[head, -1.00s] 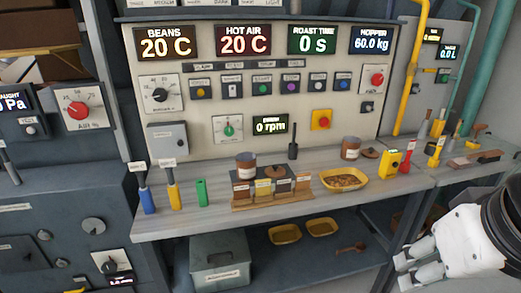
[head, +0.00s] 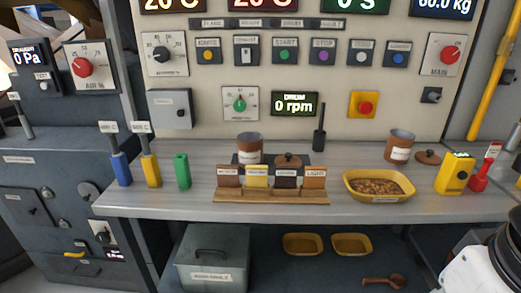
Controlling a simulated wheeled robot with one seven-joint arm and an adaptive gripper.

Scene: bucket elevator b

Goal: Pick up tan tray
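A yellow-tan tray (head: 352,190) of brown beans sits on the grey counter, right of centre, with a label on its front. Two more yellow-tan trays, a left one (head: 303,244) and a right one (head: 352,244), lie side by side on the dark lower shelf and look empty. I cannot tell which of these the task names. Part of my white gripper (head: 476,268) shows at the bottom right corner, to the right of and below the bean tray, apart from all the trays. Its fingertips are cut off by the frame edge.
A wooden rack (head: 270,196) with labelled samples stands left of the bean tray. A brown jar (head: 399,147) and lid (head: 428,157) are behind it. A yellow box (head: 454,174) stands to its right. A grey bin (head: 212,260) and wooden scoop (head: 385,282) are below the counter.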

